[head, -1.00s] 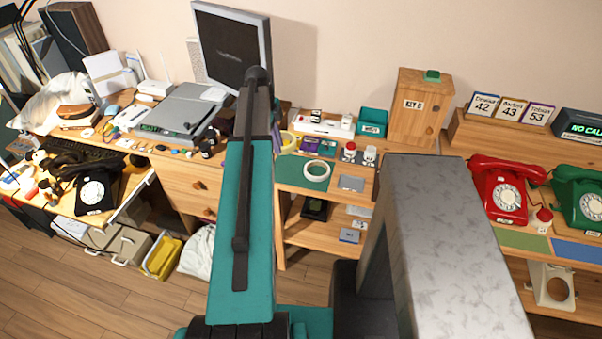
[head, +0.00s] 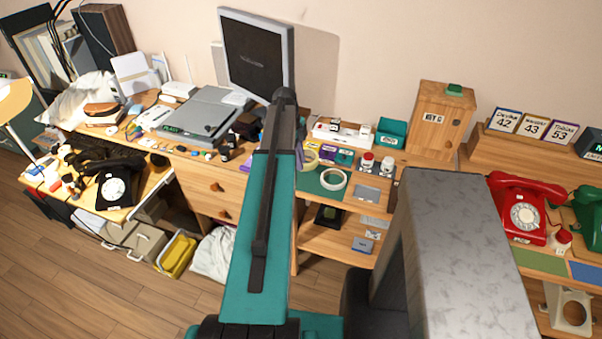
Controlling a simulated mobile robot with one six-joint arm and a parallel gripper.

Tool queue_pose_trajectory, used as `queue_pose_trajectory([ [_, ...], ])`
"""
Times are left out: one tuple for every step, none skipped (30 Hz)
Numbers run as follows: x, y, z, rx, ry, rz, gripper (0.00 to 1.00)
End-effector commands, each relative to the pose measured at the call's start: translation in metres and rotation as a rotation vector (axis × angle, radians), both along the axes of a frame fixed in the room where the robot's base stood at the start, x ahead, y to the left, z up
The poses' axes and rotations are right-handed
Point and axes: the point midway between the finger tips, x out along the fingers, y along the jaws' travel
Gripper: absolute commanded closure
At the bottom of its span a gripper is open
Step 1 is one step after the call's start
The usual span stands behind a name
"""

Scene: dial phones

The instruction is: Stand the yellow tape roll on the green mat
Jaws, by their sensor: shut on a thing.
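The yellow tape roll (head: 311,159) shows as a pale yellow ring just right of my forearm, at the back left of the green mat (head: 309,183). My gripper (head: 300,152) is mostly hidden behind my arm; only a dark bit shows beside the roll. It is shut on the yellow tape roll. Whether the roll touches the mat cannot be told. The mat lies on top of a wooden shelf unit. A white tape roll (head: 333,179) lies flat on its right part.
Red-capped and white jars (head: 367,161), a grey pad (head: 367,193) and small coloured boxes (head: 344,157) crowd the shelf top near the mat. A teal bin (head: 391,133) and a wooden key cabinet (head: 440,118) stand behind. A monitor (head: 256,55) stands at the left.

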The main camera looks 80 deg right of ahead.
Motion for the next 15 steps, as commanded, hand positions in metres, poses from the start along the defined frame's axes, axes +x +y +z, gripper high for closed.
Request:
queue_pose_trajectory([
  [0.000,0.000,-0.005,0.001,0.000,0.000,0.99],
  [0.000,0.000,-0.008,0.000,0.000,0.000,0.99],
  [0.000,0.000,-0.012,0.000,0.000,0.000,0.99],
  [0.000,0.000,-0.014,0.001,0.000,0.000,0.99],
  [0.000,0.000,-0.016,0.001,0.000,0.000,0.99],
  [0.000,0.000,-0.018,0.000,0.000,0.000,0.99],
  [0.000,0.000,-0.019,0.000,0.000,0.000,0.99],
  [0.000,0.000,-0.020,-0.001,0.000,0.000,0.99],
  [0.000,0.000,-0.021,-0.001,0.000,0.000,0.99],
  [0.000,0.000,-0.021,-0.001,0.000,0.000,0.99],
  [0.000,0.000,-0.021,-0.001,0.000,0.000,0.99],
  [0.000,0.000,-0.021,-0.001,0.000,0.000,0.99],
  [0.000,0.000,-0.021,-0.001,0.000,0.000,0.99],
  [0.000,0.000,-0.021,-0.001,0.000,0.000,0.99],
  [0.000,0.000,-0.021,-0.001,0.000,0.000,0.99],
])
